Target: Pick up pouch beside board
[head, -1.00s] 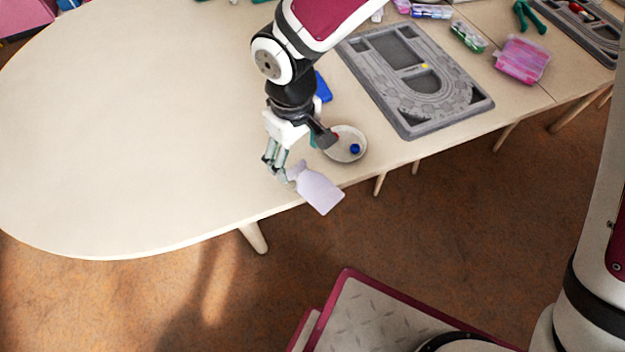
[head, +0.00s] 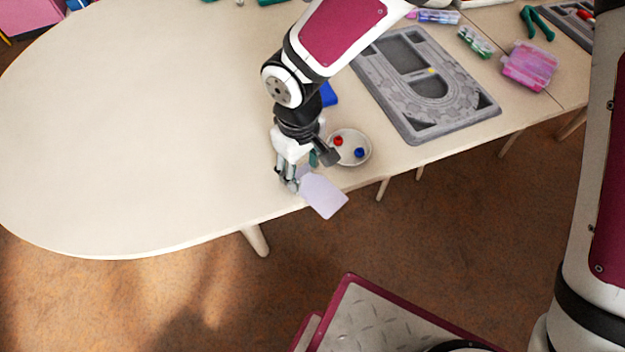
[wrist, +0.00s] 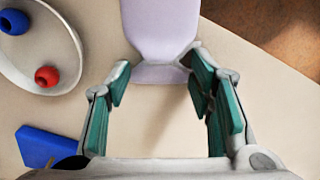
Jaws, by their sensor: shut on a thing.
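The pouch is a flat lavender piece (head: 324,196) with a narrowed waist, at the table's front edge and partly out over it. In the wrist view the pouch (wrist: 160,28) runs from the top of the picture down between the fingertips. My gripper (head: 292,183) is shut on the pouch at its narrow part, one fingertip on each side; the fingers also show in the wrist view (wrist: 158,66). A grey bead board (head: 450,110) lies to the right. I cannot tell whether the pouch is clear of the tabletop.
A white dish (head: 366,137) with a red bead (head: 338,141) and a blue bead (head: 359,153) stands close right of my gripper. A blue object (head: 328,94) lies behind it. A pink case (head: 530,66) is far right. The table's left side (head: 120,130) is clear.

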